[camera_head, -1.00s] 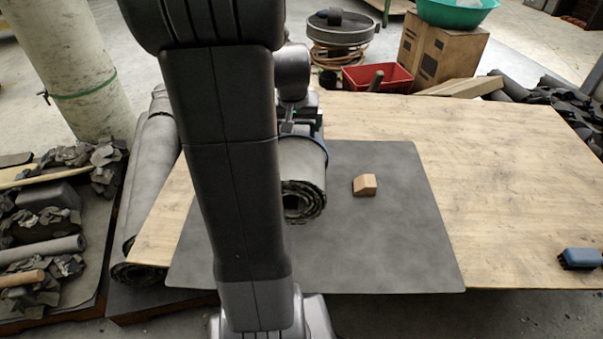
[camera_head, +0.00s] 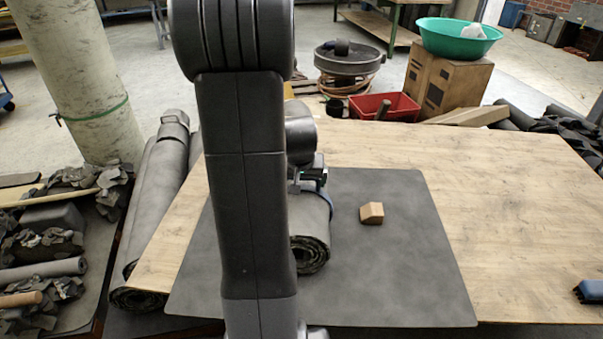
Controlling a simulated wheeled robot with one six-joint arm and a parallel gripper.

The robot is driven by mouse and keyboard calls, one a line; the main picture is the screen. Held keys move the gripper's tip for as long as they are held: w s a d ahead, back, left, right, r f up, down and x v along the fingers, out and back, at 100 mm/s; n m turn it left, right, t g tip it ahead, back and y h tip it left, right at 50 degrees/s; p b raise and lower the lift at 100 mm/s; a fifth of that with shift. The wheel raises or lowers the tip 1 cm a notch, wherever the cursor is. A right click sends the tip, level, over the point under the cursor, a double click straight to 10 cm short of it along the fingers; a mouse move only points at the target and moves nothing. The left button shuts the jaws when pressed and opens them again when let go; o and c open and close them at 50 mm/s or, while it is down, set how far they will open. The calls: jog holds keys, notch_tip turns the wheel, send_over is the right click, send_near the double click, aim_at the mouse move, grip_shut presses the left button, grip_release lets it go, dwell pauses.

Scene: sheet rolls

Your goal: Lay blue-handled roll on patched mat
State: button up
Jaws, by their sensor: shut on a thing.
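A dark grey-green roll (camera_head: 311,240) with a spiral end facing me is over the left-middle part of the dark grey mat (camera_head: 410,280). A blue band or handle (camera_head: 327,202) curves over its top. My gripper (camera_head: 308,182) is at the roll's upper side, shut on the blue-handled roll. My arm hides the roll's left side and part of the mat. I cannot tell whether the roll's underside touches the mat. No patch on the mat can be made out.
A small tan block (camera_head: 371,213) sits on the mat, right of the roll. The wooden table (camera_head: 510,220) is mostly clear to the right, with a blue object (camera_head: 590,291) at its edge. A red bin (camera_head: 385,106) stands behind. Other long rolls (camera_head: 160,210) lie at left.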

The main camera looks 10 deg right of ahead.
jog(key=shift+w, duration=0.15)
jog(key=o, duration=0.9)
jog(key=shift+f+b, duration=0.25)
jog(key=shift+b, duration=0.05)
jog(key=shift+o, duration=0.8)
jog(key=shift+s+r, duration=0.1)
jog(key=shift+s, duration=0.1)
jog(key=shift+r+p, duration=0.4)
jog(key=shift+p, duration=0.05)
jog(key=p+v, duration=0.1)
jog(key=v, duration=1)
jog(key=shift+s+r, duration=0.25)
jog(key=shift+r, duration=0.05)
jog(key=b+x, duration=0.1)
jog(key=x, duration=1.1)
jog(key=shift+w+f+b, duration=0.1)
jog(key=shift+f+b, duration=0.25)
jog(key=shift+r, duration=0.3)
